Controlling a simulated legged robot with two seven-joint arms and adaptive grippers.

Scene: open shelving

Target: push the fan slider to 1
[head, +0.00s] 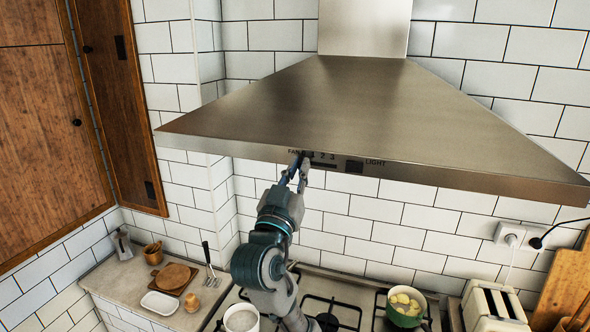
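The steel range hood (365,100) spans the upper middle of the head view. Its front edge carries a fan control labelled FAN with numbers, and a dark slider slot (323,164) below them. My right gripper (302,158) is at the left end of this slot, its fingertips at or very near the panel. The fingertips cover the slider knob and part of the label, so the slider's setting and any contact cannot be made out. The fingers are close together, and their exact opening is unclear. My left gripper is not in view.
A light switch (354,167) sits right of the fan slot. Below are the stove (345,290), a white pot (241,318), a green pot (405,307) and a toaster (490,305). An open wooden cabinet door (115,90) stands left. The space before the hood's right half is clear.

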